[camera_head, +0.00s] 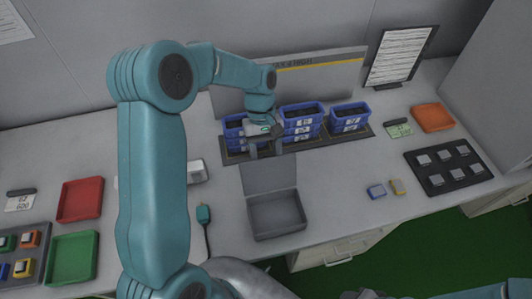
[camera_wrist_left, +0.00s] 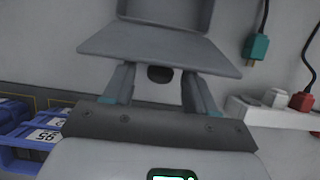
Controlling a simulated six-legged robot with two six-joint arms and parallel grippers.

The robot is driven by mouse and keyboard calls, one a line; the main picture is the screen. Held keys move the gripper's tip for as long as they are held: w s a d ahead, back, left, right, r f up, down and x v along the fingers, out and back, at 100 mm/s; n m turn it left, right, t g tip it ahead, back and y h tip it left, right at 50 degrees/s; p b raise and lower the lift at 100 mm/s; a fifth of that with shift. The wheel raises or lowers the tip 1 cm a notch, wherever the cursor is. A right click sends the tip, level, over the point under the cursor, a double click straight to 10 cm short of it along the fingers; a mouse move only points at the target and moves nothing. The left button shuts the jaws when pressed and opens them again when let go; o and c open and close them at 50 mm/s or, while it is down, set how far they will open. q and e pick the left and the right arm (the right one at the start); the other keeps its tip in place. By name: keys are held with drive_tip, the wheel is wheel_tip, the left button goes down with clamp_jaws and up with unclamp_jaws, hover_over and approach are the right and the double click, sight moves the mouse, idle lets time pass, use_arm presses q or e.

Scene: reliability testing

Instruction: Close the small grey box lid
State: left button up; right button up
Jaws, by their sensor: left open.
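The small grey box (camera_head: 277,214) stands on the bench in the head view, its inside empty. Its lid (camera_head: 268,177) is open, raised at the box's back edge. My left gripper (camera_head: 265,150) is open and empty, just behind the lid's far edge. In the left wrist view, the lid (camera_wrist_left: 160,50) lies just beyond the fingertips of my left gripper (camera_wrist_left: 158,82), and part of the box (camera_wrist_left: 165,12) shows past it. Whether the fingers touch the lid I cannot tell. My right gripper cannot be made out.
Blue bins (camera_head: 300,120) stand on a dark tray behind the gripper. A teal connector (camera_head: 203,214) with a cable lies left of the box. A white power strip (camera_wrist_left: 270,112) is at the right in the wrist view.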

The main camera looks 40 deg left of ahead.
use_arm(q)
drive_tip(key=shift+s+d+r, duration=0.1)
drive_tip(key=shift+s, duration=0.1)
drive_tip(key=shift+w, duration=0.1)
drive_tip(key=c, duration=0.5)
clamp_jaws()
